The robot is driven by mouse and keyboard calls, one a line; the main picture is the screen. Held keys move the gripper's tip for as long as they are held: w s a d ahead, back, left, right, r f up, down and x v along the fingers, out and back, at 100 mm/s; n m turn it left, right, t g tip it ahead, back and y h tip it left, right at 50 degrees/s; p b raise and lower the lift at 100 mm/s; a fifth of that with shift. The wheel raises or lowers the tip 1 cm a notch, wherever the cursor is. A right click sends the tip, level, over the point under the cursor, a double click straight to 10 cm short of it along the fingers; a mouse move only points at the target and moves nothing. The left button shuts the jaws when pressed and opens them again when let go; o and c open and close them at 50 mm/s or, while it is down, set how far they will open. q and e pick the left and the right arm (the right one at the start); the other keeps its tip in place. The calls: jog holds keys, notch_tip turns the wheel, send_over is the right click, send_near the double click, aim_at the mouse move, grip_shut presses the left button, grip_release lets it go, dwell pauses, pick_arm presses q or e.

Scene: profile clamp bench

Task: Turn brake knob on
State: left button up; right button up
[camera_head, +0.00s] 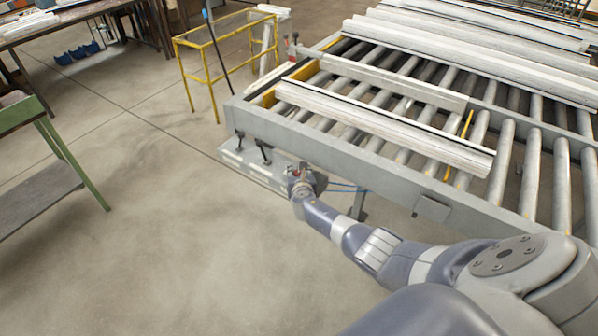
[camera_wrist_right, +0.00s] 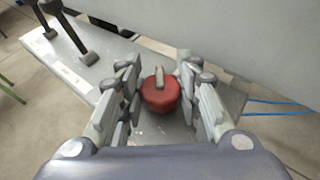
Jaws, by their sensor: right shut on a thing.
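The brake knob (camera_wrist_right: 160,98) is a round red knob with a pale raised grip bar across its top. It sits on a grey metal plate (camera_wrist_right: 105,72) fixed along the side of the roller bench. My right gripper (camera_wrist_right: 161,82) is around the knob, one finger on each side, shut on it; the exact contact is hard to see. In the head view my right gripper (camera_head: 300,179) is at the right end of the plate and mostly hides the knob. The bar points roughly away from my wrist. My left gripper is not in view.
Two dark levers (camera_wrist_right: 67,32) stand on the plate left of the knob. Blue cables (camera_wrist_right: 278,106) run off to the right. The roller bench (camera_head: 300,140) carries pale profiles (camera_head: 385,125). A yellow frame (camera_head: 212,75) and green-legged table (camera_head: 70,165) stand left; floor between is clear.

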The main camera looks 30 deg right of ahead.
jog(key=shift+w+m+g+h+b, duration=0.2)
jog(key=shift+m+g+h+b, duration=0.45)
jog(key=shift+m+h, duration=0.4)
jog(key=m+g+h+b, duration=0.3)
jog(key=m+g+b, duration=0.1)
jog(key=b, duration=0.3)
jog(key=shift+m+h, duration=0.35)
jog(key=shift+s+r+m+g+b, duration=0.1)
jog(key=shift+r+m+g+b, duration=0.1)
jog(key=shift+m+g+b, duration=0.7)
jog(key=shift+n, duration=0.3)
jog(key=o, duration=0.9)
jog(key=shift+f, duration=0.1)
